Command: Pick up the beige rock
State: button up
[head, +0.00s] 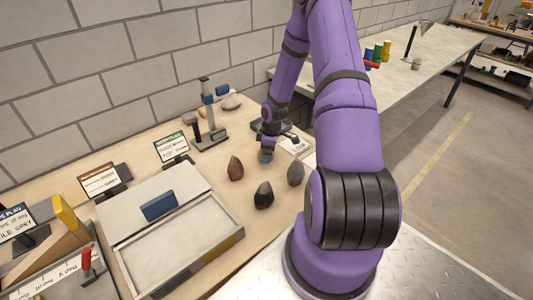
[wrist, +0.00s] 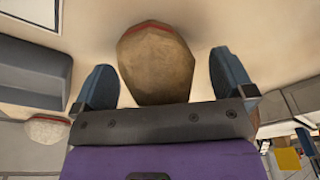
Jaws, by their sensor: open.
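The beige rock (wrist: 155,62) shows large in the wrist view, tan with a reddish band along its top edge in the picture. My gripper (wrist: 164,80) is open, with one blue-grey finger on each side of the rock. In the head view my gripper (head: 266,155) is low over the table, beyond the brown and dark rocks. The beige rock cannot be clearly picked out there.
A brown rock (head: 235,168), a black rock (head: 263,195) and a grey-brown rock (head: 295,173) stand on the near tabletop. A shallow sand tray (head: 130,228) is at left. A metal stand (head: 207,125) and a pale rock (head: 231,101) are behind, near the wall.

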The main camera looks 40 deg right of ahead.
jog(key=c, duration=1.2)
jog(key=shift+r, duration=0.15)
